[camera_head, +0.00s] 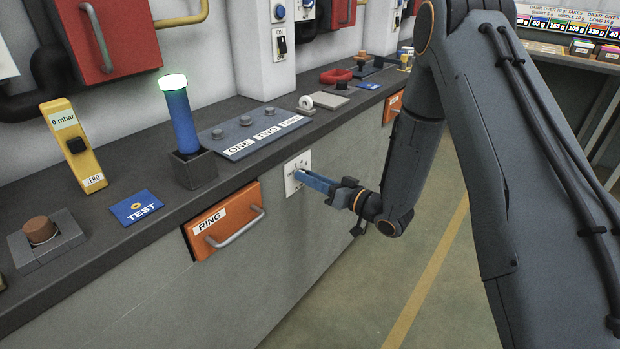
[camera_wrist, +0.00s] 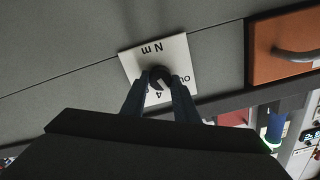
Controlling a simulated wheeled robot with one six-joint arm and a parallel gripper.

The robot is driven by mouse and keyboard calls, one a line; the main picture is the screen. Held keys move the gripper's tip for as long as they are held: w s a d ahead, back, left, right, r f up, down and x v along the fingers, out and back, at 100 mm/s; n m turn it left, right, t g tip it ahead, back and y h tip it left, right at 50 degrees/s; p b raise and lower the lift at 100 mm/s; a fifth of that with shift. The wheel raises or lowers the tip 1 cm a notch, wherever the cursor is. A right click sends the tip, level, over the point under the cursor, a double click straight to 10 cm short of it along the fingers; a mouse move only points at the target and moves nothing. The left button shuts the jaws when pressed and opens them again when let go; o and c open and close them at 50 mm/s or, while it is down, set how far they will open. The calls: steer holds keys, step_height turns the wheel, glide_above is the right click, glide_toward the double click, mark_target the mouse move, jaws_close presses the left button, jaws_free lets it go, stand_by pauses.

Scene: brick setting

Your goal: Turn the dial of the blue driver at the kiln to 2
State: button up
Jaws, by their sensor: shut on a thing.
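A white dial plate (camera_head: 292,162) is fixed to the grey front of the bench. It also shows in the wrist view (camera_wrist: 175,48), upside down, with "N m", a "4" and other partly hidden marks. A dark round dial knob (camera_wrist: 160,74) sits at its middle. My gripper (camera_head: 302,175) reaches the plate from the right, its blue fingers shut on the knob, one on each side. The fingers hide part of the scale, and I cannot read the knob's setting. A blue cylinder (camera_head: 181,122) with a glowing white-green top stands upright in a dark socket on the bench.
An orange drawer front (camera_head: 222,222) marked RING, with a protruding handle, is left of the plate. On the bench are a ONE/TWO panel (camera_head: 250,137), a blue TEST plate (camera_head: 137,207) and a yellow gauge (camera_head: 74,148). The floor (camera_head: 400,270) before the bench is clear.

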steer(key=o, duration=1.1)
steer(key=shift+c, duration=0.2)
steer(key=shift+d, duration=0.1)
steer(key=v, duration=0.7)
steer(key=shift+s+d, duration=0.25)
steer(key=shift+d, duration=0.05)
